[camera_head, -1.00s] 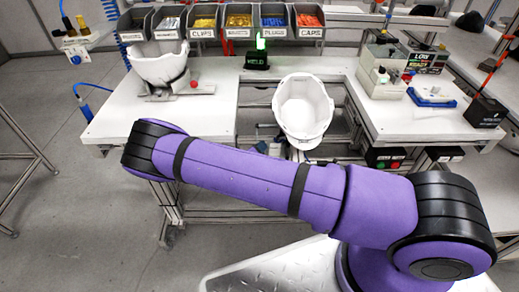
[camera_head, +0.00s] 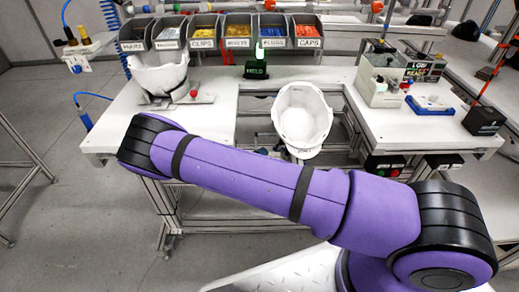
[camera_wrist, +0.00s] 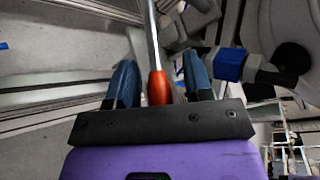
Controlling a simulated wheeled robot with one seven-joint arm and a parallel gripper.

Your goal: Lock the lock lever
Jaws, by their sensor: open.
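In the wrist view, a metal lever rod with an orange-red grip (camera_wrist: 158,88) stands between the two blue fingers of my gripper (camera_wrist: 159,84). The fingers are apart, one on each side of the grip, and I see a gap at each side. In the head view, my gripper is hidden behind my purple arm. A fixture at the left of the bench holds a white helmet shell (camera_head: 158,75). A red knob (camera_head: 194,93) shows at its base; I cannot tell whether it is the same lever.
Another white helmet shell (camera_head: 302,117) sits in the gap between the bench tops. A small black box with a green light (camera_head: 257,69) stands behind it. Labelled parts bins (camera_head: 238,31) line the back. In the wrist view, a blue-collared fitting (camera_wrist: 229,64) is close right of the fingers.

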